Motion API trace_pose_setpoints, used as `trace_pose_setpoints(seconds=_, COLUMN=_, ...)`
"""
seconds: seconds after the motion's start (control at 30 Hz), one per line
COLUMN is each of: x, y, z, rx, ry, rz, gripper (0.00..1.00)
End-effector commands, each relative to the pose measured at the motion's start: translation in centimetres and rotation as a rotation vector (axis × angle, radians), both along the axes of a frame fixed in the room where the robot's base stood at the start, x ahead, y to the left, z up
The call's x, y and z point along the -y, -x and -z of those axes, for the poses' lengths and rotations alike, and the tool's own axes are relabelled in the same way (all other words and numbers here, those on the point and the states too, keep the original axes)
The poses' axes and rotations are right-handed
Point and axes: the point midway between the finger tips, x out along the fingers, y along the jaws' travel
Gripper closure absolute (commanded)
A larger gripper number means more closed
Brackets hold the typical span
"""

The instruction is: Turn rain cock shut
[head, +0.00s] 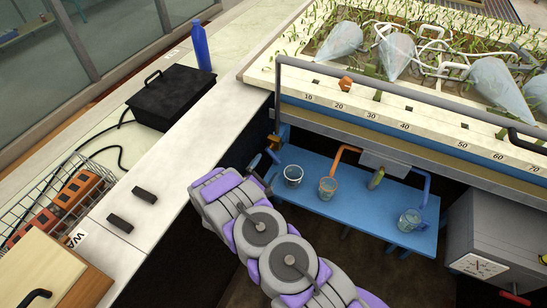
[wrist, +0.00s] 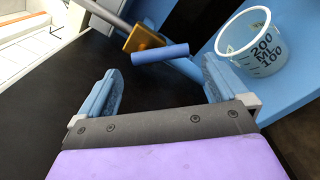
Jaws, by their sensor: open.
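The cock that I take for the rain cock has a brass-orange body (wrist: 142,38) and a blue bar handle (wrist: 160,53), seen at the top middle of the wrist view. The handle lies nearly level in that picture. In the head view the cock's brass part (head: 274,142) shows small beside the blue bench, partly crowded by my fingers. My gripper (wrist: 158,85) is open and empty, its two blue fingers apart. The handle is beyond the fingertips, roughly between them in the picture, and I see no contact. My gripper (head: 264,172) also reaches toward the cock in the head view.
A marked measuring cup (wrist: 250,45) stands close to the right finger. Several cups line the blue bench (head: 335,205), with pipes above. A grey rail (head: 400,100) and planted tray edge overhang behind. A black box (head: 172,98) and blue bottle (head: 202,47) stand on the left counter.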

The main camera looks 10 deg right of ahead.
Motion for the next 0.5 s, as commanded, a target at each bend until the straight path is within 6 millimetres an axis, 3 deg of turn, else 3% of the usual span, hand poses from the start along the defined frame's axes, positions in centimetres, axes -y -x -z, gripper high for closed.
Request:
trace_pose_setpoints(seconds=0.2, x=2.5, y=-3.3, z=0.1, rx=0.002, ry=-0.001, rz=0.003, gripper=0.00)
trace_pose_setpoints(seconds=0.5, x=4.1, y=-5.8, z=-0.1, rx=0.003, ry=0.001, rz=-0.001, gripper=0.00)
